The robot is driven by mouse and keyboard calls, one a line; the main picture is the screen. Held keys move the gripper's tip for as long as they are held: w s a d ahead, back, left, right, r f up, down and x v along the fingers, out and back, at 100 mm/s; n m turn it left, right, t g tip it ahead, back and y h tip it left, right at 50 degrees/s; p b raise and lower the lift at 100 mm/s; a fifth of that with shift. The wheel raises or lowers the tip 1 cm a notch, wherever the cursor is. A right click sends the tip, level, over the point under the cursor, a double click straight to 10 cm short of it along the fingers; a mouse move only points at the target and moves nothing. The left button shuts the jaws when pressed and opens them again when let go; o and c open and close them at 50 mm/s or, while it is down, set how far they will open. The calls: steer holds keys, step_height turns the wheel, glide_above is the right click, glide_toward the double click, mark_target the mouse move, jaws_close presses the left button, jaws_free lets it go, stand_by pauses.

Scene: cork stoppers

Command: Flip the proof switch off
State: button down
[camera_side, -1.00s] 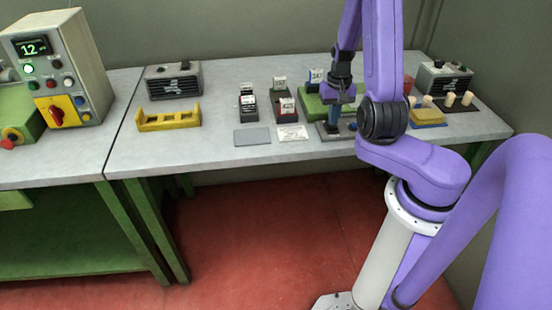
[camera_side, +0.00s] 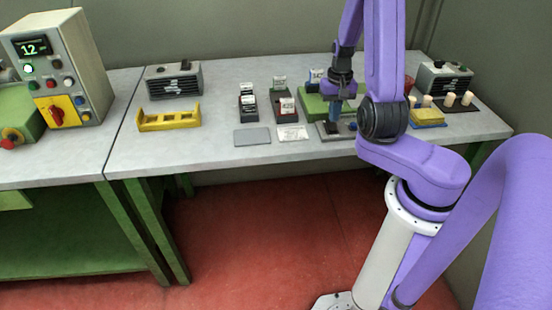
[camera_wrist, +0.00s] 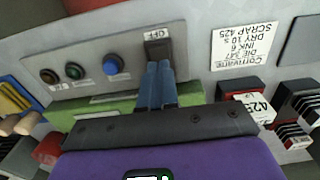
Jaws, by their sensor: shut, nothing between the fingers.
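The proof switch is probably the black rocker (camera_wrist: 158,48) on a grey control panel (camera_wrist: 125,48), beside a white label reading OFF in the wrist view. My gripper (camera_wrist: 159,66) is shut and empty, its blue fingers together. The fingertips are at the rocker's lower edge in the picture and cover part of it; I cannot tell whether they press on it. In the side view my gripper (camera_side: 335,118) points down over the panel (camera_side: 345,136), and the rocker cannot be made out there.
The panel also carries a blue button (camera_wrist: 113,65), a green button (camera_wrist: 73,70) and a dark one (camera_wrist: 48,76). A green block (camera_side: 313,104) stands behind. A printed card (camera_side: 293,133) and a grey plate (camera_side: 252,137) lie left, with stamp holders (camera_side: 284,106) behind.

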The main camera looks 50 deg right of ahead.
mark_target(331, 126)
steer(key=shift+r, duration=2.55)
steer(key=w+a+r+n, duration=0.1)
steer(key=a+r+n, duration=0.1)
steer(key=a+n, duration=0.5)
steer(key=w+a+r+n, duration=0.2)
steer(key=a+r+n, duration=0.1)
steer(key=a, duration=0.7)
steer(key=s+a+r+n, duration=0.1)
steer(key=s+a+n, duration=0.3)
steer(key=s, duration=0.5)
steer(key=s+a+r+n, duration=0.1)
steer(key=s+a+n, duration=0.3)
steer(key=s+n, duration=0.3)
steer(key=shift+s+a+r+n, duration=0.3)
steer(key=shift+s+a+r, duration=0.1)
steer(key=shift+s, duration=0.85)
